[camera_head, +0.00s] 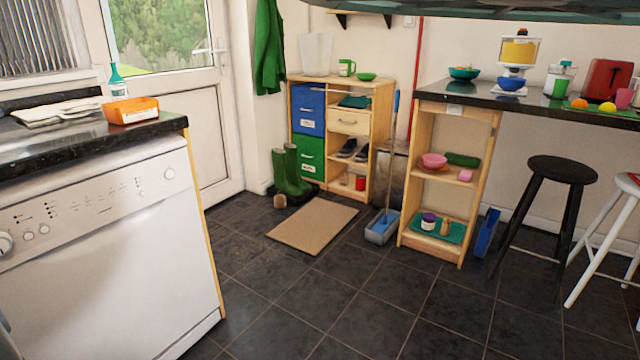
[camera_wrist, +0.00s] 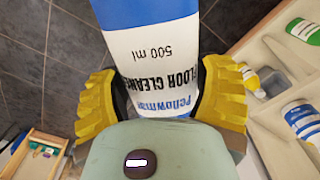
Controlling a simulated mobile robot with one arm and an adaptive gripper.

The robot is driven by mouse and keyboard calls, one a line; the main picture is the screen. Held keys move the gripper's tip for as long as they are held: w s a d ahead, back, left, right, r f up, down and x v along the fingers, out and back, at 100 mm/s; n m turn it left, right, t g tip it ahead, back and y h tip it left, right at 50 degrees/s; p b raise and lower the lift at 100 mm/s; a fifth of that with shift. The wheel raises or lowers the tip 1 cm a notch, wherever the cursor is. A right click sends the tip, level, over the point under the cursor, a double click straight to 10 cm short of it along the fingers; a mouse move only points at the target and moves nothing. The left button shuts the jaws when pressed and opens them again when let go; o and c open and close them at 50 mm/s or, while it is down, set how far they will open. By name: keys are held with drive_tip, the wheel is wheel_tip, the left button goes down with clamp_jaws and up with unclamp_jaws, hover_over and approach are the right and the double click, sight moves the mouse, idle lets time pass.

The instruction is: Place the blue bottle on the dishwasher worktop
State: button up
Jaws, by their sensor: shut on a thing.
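My gripper (camera_wrist: 160,100) with yellow-padded fingers is shut around a blue-and-white bottle (camera_wrist: 153,50) in the wrist view. Its label reads floor cleaner, 500 ml, upside down in the picture. The bottle's blue end runs out of the top of the frame. Neither my gripper nor this bottle shows in the head view. The dishwasher worktop (camera_head: 100,136) is a black speckled slab above a white dishwasher (camera_head: 110,250) at the left of the head view.
An orange box (camera_head: 131,110), a teal-topped bottle (camera_head: 117,82) and pale folded cloths (camera_head: 55,111) occupy the worktop's back part; its front strip looks clear. In the wrist view, a pale shelf unit (camera_wrist: 257,132) with several bottles stands close at right. Dark floor tiles (camera_head: 300,300) are open beyond the dishwasher.

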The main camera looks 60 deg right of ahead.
drive_tip(key=shift+w+a+r, duration=0.1)
drive_tip(key=shift+w+r, duration=0.1)
drive_tip(key=shift+r, duration=0.35)
drive_tip(key=shift+w+a+r, duration=0.1)
drive_tip(key=shift+w+r, duration=0.1)
drive_tip(key=shift+r, duration=0.3)
drive_tip(key=shift+w+d+r+p, duration=0.1)
drive_tip(key=shift+d+r+p, duration=0.05)
drive_tip(key=shift+r+p, duration=0.45)
drive_tip(key=shift+w+r, duration=0.3)
drive_tip(key=shift+r, duration=0.25)
drive_tip(key=shift+r+n, duration=0.1)
drive_tip(key=shift+n, duration=0.2)
